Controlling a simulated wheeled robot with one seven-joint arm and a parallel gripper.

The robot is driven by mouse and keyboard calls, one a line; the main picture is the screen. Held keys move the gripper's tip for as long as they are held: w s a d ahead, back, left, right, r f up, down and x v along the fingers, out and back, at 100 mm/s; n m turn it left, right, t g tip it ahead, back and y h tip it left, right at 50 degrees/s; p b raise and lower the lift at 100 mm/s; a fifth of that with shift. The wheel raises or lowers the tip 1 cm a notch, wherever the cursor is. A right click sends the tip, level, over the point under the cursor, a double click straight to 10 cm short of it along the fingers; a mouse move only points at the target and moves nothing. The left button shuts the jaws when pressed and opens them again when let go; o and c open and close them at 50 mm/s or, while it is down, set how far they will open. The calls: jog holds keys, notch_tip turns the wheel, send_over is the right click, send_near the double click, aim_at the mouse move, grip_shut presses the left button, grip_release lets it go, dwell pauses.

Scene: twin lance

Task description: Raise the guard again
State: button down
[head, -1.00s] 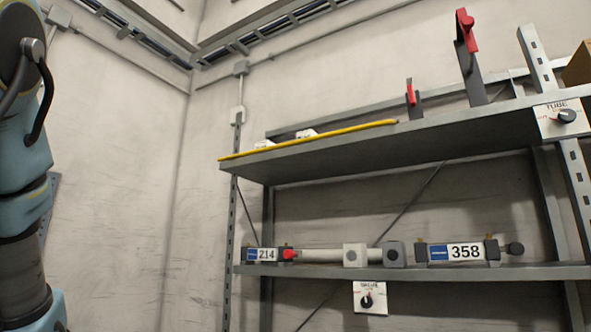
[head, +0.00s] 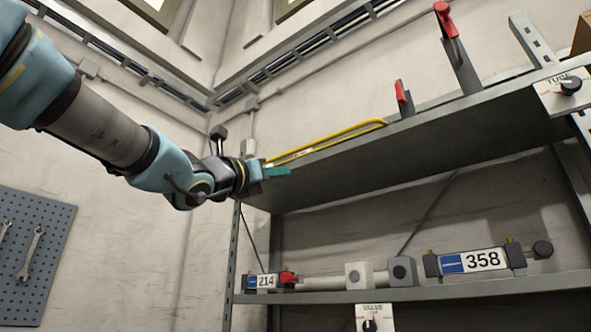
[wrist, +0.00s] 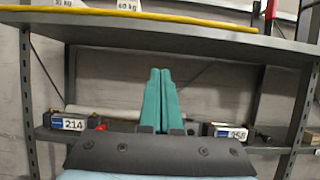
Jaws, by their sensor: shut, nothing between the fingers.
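The guard is a yellow bar (head: 340,133) at the front edge of the upper shelf (head: 400,150). In the head view it shows as a narrow loop with a rounded right end; whether it lies flat or stands tilted I cannot tell. In the wrist view the yellow bar (wrist: 130,14) runs across the top, along the shelf edge. My gripper (head: 284,171) is shut and empty at the shelf's left front end, close to the bar's left end; contact is unclear. In the wrist view its teal fingers (wrist: 160,74) are together, seen below the bar.
Red-topped clamps (head: 447,20) stand on the upper shelf to the right. The lower shelf (head: 420,294) bears a pipe assembly with plates 214 (head: 266,281) and 358 (head: 483,260). A dial (head: 570,85) is at the upper right. A pegboard (head: 30,255) hangs at left.

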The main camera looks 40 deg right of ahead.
jog(key=w+d+r+p, duration=0.2)
jog(key=d+r+p, duration=0.6)
dwell(0.4)
jog(key=shift+r, duration=0.3)
jog(key=shift+a+r+y+p, duration=0.1)
jog(key=shift+a+y+p, duration=0.15)
jog(key=shift+p, duration=0.2)
